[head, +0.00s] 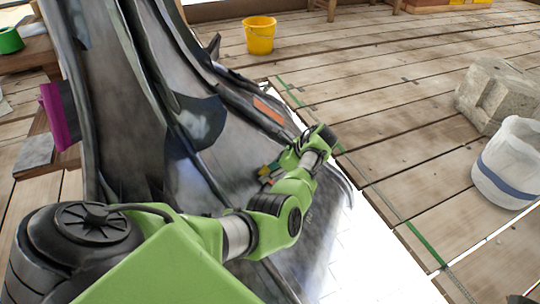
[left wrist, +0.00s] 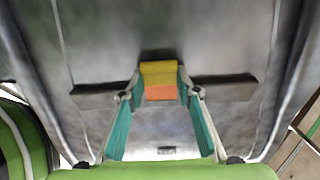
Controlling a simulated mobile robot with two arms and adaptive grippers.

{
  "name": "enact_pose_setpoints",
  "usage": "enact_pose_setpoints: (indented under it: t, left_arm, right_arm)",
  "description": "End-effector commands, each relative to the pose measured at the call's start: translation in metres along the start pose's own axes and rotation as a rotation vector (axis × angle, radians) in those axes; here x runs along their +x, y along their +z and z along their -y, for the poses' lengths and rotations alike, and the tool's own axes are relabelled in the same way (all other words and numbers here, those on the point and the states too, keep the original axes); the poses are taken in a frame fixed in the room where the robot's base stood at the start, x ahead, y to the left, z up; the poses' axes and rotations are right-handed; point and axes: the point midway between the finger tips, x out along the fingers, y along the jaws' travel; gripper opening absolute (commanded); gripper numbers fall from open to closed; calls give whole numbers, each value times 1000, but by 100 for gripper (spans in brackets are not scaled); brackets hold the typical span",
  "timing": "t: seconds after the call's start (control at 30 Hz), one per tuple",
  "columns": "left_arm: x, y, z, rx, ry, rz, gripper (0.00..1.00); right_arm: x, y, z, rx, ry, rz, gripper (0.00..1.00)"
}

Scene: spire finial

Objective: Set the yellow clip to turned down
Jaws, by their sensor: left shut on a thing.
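The yellow clip (left wrist: 158,70) shows in the left wrist view as a small block, yellow above with an orange lower face. It sits on a dark horizontal bar (left wrist: 228,88) against the grey metal spire surface (left wrist: 215,40). My left gripper (left wrist: 160,94) has its teal fingers on either side of the clip and is shut on it. In the head view my left gripper (head: 268,172) reaches the lower flank of the grey spire (head: 125,100). The clip is mostly hidden there by my green arm. My right gripper is in neither view.
A yellow bucket (head: 260,36) stands on the plank floor at the back. A stone block (head: 500,92) and a white bucket with a blue band (head: 507,165) stand at right. An orange strip (head: 268,108) and a purple piece (head: 60,115) are on the spire. Planks between are clear.

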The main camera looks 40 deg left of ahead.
Motion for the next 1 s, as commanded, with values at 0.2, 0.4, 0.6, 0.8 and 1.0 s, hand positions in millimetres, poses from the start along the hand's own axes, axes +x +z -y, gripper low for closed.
enact_pose_setpoints:
  t: [0.2, 0.4, 0.6, 0.8, 1.0]
  left_arm:
    - [-4, 2, 6, -7, -19, -2, 9]
    - [-4, 1, 6, -7, -18, -2, 48]
    - [-2, 0, 3, -4, -10, -2, 48]
    - [-7, 0, 2, -3, -8, -2, 48]
    - [-41, -1, 3, -4, -12, -4, 48]
  right_arm:
    - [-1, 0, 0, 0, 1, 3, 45]
    - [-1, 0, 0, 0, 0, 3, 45]
    - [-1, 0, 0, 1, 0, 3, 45]
    - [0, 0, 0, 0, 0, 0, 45]
    - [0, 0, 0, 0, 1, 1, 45]
